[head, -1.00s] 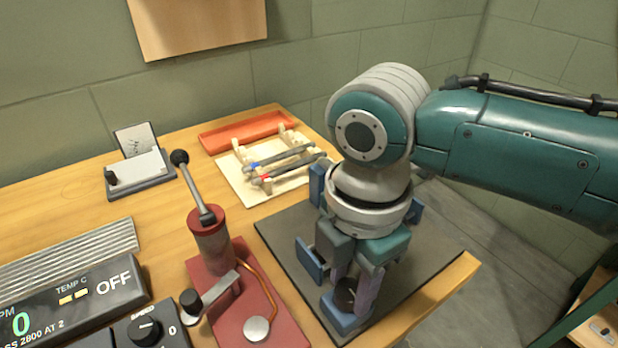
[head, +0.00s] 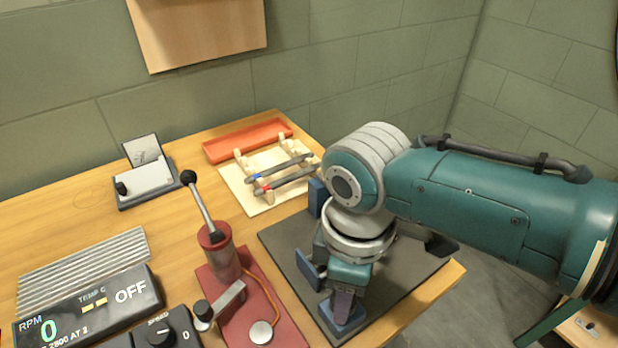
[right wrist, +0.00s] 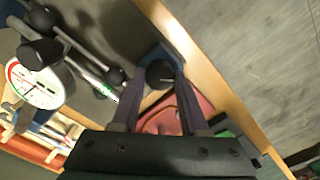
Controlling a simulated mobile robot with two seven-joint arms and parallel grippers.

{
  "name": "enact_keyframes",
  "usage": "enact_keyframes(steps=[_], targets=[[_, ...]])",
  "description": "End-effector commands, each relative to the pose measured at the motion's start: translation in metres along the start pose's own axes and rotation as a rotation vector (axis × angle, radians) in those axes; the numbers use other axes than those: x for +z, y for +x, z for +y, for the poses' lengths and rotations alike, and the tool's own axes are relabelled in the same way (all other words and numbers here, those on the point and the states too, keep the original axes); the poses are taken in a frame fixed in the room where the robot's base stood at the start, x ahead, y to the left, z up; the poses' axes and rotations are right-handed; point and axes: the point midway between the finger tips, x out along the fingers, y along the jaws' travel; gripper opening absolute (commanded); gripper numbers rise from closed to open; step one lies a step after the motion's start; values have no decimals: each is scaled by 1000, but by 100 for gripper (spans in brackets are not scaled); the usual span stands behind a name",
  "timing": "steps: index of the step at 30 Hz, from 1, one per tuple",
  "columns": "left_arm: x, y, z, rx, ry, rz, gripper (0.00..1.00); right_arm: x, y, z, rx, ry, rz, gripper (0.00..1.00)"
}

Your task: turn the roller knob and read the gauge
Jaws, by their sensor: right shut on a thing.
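The roller knob is a black round knob (right wrist: 160,73) on a blue block in the right wrist view. My right gripper (right wrist: 157,82) is shut on it, one finger on each side. In the head view, my right gripper (head: 343,308) points down at the front blue block (head: 336,322) on the dark mat, and the hand hides the knob. The gauge (right wrist: 36,84) shows at the left of the right wrist view, with a white face and red and green arcs. Its reading is too small to tell. My left gripper is in neither view.
A red hand pump (head: 222,258) with an upright lever stands left of the mat (head: 395,285). A control panel reading OFF and 0 (head: 90,300) is at front left. A rack with rods (head: 270,185) and an orange tray (head: 245,140) lie behind.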

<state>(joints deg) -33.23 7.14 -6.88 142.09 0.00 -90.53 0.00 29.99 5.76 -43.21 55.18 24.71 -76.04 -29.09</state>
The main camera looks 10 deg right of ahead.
Motion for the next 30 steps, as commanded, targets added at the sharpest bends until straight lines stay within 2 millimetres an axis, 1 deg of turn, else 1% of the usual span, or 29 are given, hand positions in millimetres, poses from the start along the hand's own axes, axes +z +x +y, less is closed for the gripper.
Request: enact_keyframes(steps=[1,12,30], targets=[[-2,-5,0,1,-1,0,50,0,-2,-1,-4,45,0,0],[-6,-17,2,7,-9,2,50,-1,-2,-1,-4,397,1,0],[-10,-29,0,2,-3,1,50,-1,-2,-1,-3,965,1,0]])
